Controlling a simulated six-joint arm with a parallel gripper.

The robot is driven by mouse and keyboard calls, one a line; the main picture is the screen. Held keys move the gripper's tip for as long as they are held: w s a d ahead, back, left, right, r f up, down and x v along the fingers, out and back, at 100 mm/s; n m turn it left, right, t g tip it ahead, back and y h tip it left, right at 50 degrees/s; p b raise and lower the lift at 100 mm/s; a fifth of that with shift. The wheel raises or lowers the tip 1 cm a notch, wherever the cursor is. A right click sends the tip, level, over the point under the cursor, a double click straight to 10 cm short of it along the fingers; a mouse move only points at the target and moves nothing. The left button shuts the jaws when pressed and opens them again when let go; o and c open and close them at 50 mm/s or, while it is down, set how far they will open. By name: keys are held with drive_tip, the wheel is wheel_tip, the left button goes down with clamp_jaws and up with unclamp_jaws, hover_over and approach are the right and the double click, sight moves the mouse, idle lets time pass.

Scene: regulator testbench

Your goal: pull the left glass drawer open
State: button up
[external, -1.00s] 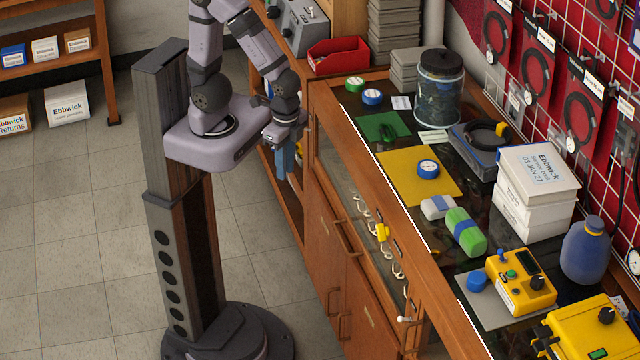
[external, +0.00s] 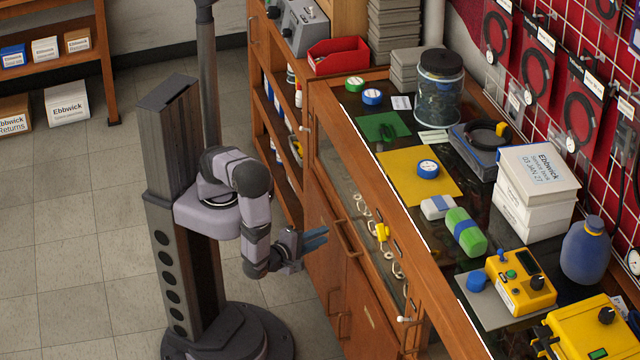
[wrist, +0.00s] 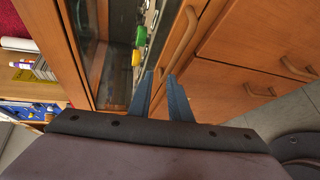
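The glass-fronted wooden unit (external: 330,165) runs along the counter's front, with white loops and a yellow piece visible behind its pane. A curved wooden handle (external: 346,240) sits on the wood just below the glass. It also shows in the wrist view (wrist: 178,38), beyond my fingertips. I take this to be the left glass drawer's front, which looks closed. My gripper (external: 322,238) is left of the handle and apart from it, blue fingers pointing toward the unit. In the wrist view my gripper (wrist: 160,78) is open, with an empty gap between its fingers.
Cupboard doors with handles (external: 333,300) lie below the glass front. An open shelf (external: 275,125) with bottles stands to its left. The countertop holds a jar (external: 438,88), white boxes (external: 535,190) and yellow devices (external: 520,280).

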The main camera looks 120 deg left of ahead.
sight(341, 238)
drive_tip(key=shift+w+a+f+m+t+b, duration=0.2)
drive_tip(key=shift+w+a+f+m+t, duration=0.15)
drive_tip(key=shift+w+a+f+m, duration=0.45)
drive_tip(key=shift+w+a+f+m+t+b, duration=0.3)
drive_tip(key=shift+w+a+f, duration=0.25)
drive_tip(key=shift+a, duration=0.55)
drive_tip(key=shift+w+a+f+m+t+b, duration=0.15)
drive_tip(key=shift+w+a+f+m+t, duration=0.3)
drive_tip(key=shift+w+a, duration=0.45)
drive_tip(key=shift+s, duration=0.1)
clamp_jaws()
